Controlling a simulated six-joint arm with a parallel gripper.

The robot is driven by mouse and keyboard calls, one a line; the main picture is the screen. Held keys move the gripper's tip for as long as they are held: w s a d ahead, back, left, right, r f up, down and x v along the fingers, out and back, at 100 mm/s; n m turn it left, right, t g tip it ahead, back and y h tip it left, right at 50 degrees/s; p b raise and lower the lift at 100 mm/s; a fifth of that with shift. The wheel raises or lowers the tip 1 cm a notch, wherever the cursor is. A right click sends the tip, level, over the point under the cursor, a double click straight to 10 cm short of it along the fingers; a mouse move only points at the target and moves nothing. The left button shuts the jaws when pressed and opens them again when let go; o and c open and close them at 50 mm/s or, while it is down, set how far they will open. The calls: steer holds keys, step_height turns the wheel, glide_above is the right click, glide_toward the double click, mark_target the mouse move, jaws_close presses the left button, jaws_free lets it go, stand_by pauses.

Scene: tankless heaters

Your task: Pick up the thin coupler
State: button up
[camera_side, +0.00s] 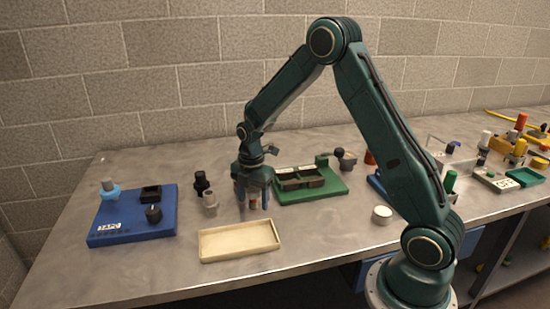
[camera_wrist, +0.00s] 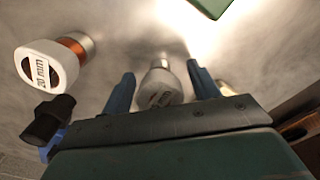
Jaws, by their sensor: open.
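My gripper (camera_side: 254,208) points down, low over the bench, between the blue board and the green board. In the wrist view its two blue fingers (camera_wrist: 160,69) are open. A grey, metal-ended coupler (camera_wrist: 158,85) lies between them, with a gap on each side; its marking is not readable. A wider white coupler (camera_wrist: 50,67) with a copper-coloured band, marked "20 mm", is left of the left finger. I cannot tell for sure from a label which is the thin coupler, but the one between the fingers looks narrower.
A grey fitting (camera_side: 210,203) and a black fitting (camera_side: 201,183) stand left of my gripper. An empty cream tray (camera_side: 240,257) lies in front. A blue board (camera_side: 118,232) is at left, a green board (camera_side: 322,193) close at right. A white round piece (camera_side: 382,214) lies near my base.

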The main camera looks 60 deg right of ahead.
mark_target(251, 189)
steer(key=c, duration=1.2)
steer(key=shift+o, duration=0.2)
steer(key=shift+r, duration=0.2)
step_height(251, 189, up, 20)
steer(key=shift+f, duration=0.15)
steer(key=shift+f, duration=0.15)
steer(key=a+f+m, duration=0.1)
steer(key=f+m, duration=0.3)
steer(key=m, duration=0.1)
steer(key=w+f+m, duration=0.1)
steer(key=f+m, duration=0.4)
steer(key=a+f+m, duration=0.1)
steer(key=f+m, duration=0.4)
steer(key=shift+w+a, duration=0.15)
steer(key=shift+a, duration=0.2)
steer(key=shift+a+f+m, duration=0.25)
steer(key=shift+f+m, duration=0.95)
steer(key=shift+m, duration=0.3)
